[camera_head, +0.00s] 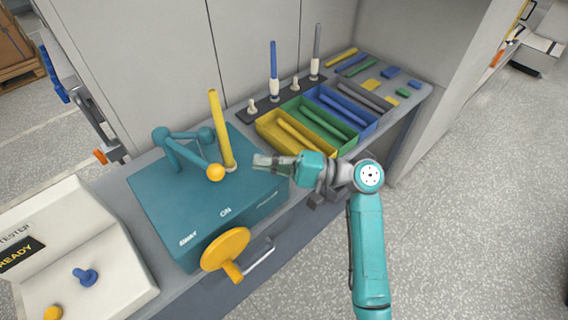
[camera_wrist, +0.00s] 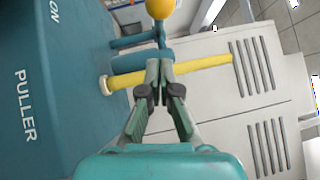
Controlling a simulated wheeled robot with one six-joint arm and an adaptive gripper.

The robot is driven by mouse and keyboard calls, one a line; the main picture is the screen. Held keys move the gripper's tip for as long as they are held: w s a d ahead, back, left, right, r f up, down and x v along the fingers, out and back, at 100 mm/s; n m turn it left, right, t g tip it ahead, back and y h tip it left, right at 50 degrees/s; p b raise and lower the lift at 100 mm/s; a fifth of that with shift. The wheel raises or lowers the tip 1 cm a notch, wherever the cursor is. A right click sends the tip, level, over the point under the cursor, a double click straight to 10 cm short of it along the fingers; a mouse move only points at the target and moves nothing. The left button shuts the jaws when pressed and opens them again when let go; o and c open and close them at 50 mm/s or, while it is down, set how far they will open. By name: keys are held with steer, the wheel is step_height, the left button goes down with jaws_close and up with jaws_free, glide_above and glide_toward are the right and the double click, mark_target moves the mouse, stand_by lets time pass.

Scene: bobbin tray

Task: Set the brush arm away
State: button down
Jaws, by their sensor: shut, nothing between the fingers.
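The brush arm (camera_head: 187,150) is a teal linkage on top of a teal box (camera_head: 160,205). Its yellow ball knob (camera_head: 215,172) hangs beside the foot of an upright yellow rod (camera_head: 222,130). My gripper (camera_head: 258,160) is shut and empty over the box's right edge, to the right of the knob and rod. In the wrist view, my fingertips (camera_wrist: 159,66) are together in front of the yellow rod (camera_wrist: 205,76). The knob (camera_wrist: 160,8) is cut off at the top edge there, with the teal linkage (camera_wrist: 140,40) below it. I cannot tell whether the fingers touch the rod.
A yellow wheel handle (camera_head: 225,248) sticks out from the box front. Yellow, green and blue trays (camera_head: 262,139) holding rods stand to the right, with a dark spindle rack (camera_head: 262,112) behind. A white tester (camera_head: 115,270) stands at left.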

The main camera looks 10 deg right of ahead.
steer(key=shift+s+a+r, duration=0.2)
steer(key=shift+s+a, duration=0.1)
steer(key=shift+a, duration=0.6)
steer(key=shift+s+a+r, duration=0.15)
steer(key=shift+s+a, duration=0.1)
steer(key=shift+a, duration=0.6)
steer(key=shift+s+a+r, duration=0.2)
steer(key=shift+s+a, duration=0.1)
steer(key=shift+a, duration=0.6)
steer(key=s+a+m+t+h, duration=0.3)
steer(key=s+a+m+t, duration=0.1)
steer(key=s+a+t, duration=0.3)
steer(key=shift+s+a, duration=0.65)
steer(key=shift+a, duration=0.7)
